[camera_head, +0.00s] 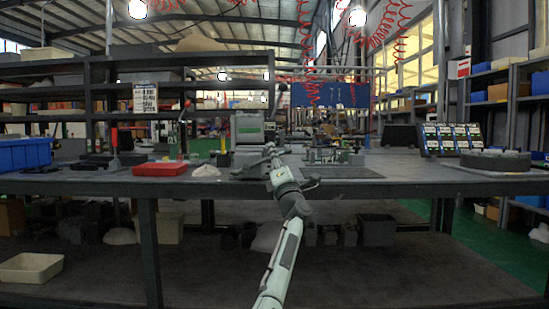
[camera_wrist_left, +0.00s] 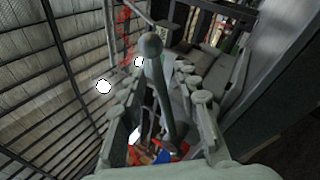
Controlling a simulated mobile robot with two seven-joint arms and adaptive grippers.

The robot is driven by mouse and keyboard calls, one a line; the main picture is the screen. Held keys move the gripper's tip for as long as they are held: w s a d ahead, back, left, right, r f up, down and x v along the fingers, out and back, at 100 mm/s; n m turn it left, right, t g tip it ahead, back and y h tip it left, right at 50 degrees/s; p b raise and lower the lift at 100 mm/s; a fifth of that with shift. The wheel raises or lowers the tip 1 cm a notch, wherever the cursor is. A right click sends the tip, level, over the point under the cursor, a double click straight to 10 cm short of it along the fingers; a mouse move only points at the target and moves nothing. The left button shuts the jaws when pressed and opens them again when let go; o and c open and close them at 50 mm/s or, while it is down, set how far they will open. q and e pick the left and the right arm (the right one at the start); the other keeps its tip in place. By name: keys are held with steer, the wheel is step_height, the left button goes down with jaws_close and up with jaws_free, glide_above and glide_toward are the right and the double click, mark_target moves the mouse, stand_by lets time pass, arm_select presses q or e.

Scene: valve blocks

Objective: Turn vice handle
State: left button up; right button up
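The grey vice (camera_head: 248,130) stands on the workbench near the middle of the head view. My left arm comes up from the bottom, and my left gripper (camera_head: 274,160) is at the vice's right front side, hiding part of it. In the left wrist view the vice handle (camera_wrist_left: 161,95), a grey bar with a ball end, lies between the two fingers of the left gripper (camera_wrist_left: 162,112). The fingers stand apart, with a gap visible on each side of the bar. My right gripper is in neither view.
The workbench (camera_head: 400,180) carries a red tray (camera_head: 159,169) and a blue bin (camera_head: 24,154) to the left. A round grey part (camera_head: 495,160) and a display of small cards (camera_head: 452,139) are to the right. A shelf rack (camera_head: 100,72) stands behind.

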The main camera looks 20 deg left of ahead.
arm_select(q)
steer(key=v, duration=1.2)
steer(key=shift+f, duration=0.1)
